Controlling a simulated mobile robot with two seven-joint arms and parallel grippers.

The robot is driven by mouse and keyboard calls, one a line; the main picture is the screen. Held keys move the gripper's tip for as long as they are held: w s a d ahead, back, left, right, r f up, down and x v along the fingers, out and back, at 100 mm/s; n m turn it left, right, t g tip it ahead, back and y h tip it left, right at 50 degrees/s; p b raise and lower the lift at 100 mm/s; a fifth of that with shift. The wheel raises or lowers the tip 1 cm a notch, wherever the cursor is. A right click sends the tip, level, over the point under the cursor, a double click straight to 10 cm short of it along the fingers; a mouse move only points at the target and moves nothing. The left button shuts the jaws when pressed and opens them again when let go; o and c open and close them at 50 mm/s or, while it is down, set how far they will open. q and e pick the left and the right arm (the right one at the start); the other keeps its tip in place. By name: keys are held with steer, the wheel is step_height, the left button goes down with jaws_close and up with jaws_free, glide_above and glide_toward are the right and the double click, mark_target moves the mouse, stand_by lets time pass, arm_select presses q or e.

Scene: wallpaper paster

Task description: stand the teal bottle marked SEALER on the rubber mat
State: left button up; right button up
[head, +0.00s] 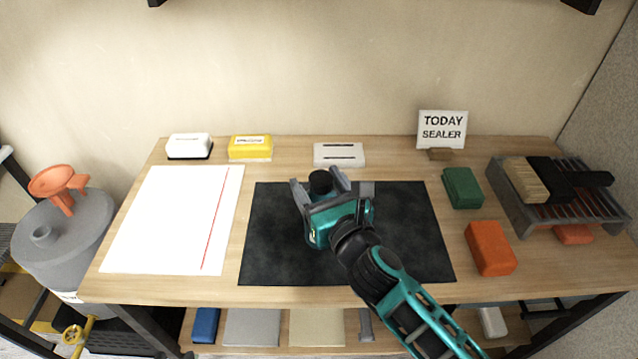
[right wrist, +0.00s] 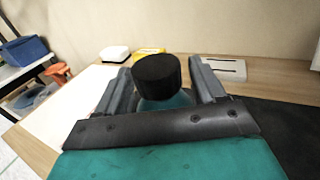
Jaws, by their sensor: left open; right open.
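A bottle with a black cap (head: 320,180) is over the back left part of the black rubber mat (head: 420,250). In the right wrist view its black cap (right wrist: 157,82) and a strip of teal shoulder (right wrist: 170,104) show, roughly upright. Its label and base are hidden, so I cannot tell whether it touches the mat. My right gripper (head: 319,189) is open, with one finger on each side of the bottle. In the right wrist view gaps show between the cap and the fingers. My left gripper is not in view.
A sign (head: 442,130) reads TODAY SEALER. A white block (head: 339,154) lies behind the mat, a white sheet (head: 170,220) to its left. Green (head: 462,187) and orange (head: 490,248) blocks and a rack with a brush (head: 540,185) are to its right. The mat's right side is clear.

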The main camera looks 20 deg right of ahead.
steer(key=shift+r, duration=0.15)
steer(key=shift+s, duration=0.15)
steer(key=s+d+b, duration=0.1)
steer(key=s, duration=1)
steer(key=shift+s+d+r, duration=0.2)
steer(key=shift+s+d, duration=0.05)
steer(key=shift+s, duration=0.1)
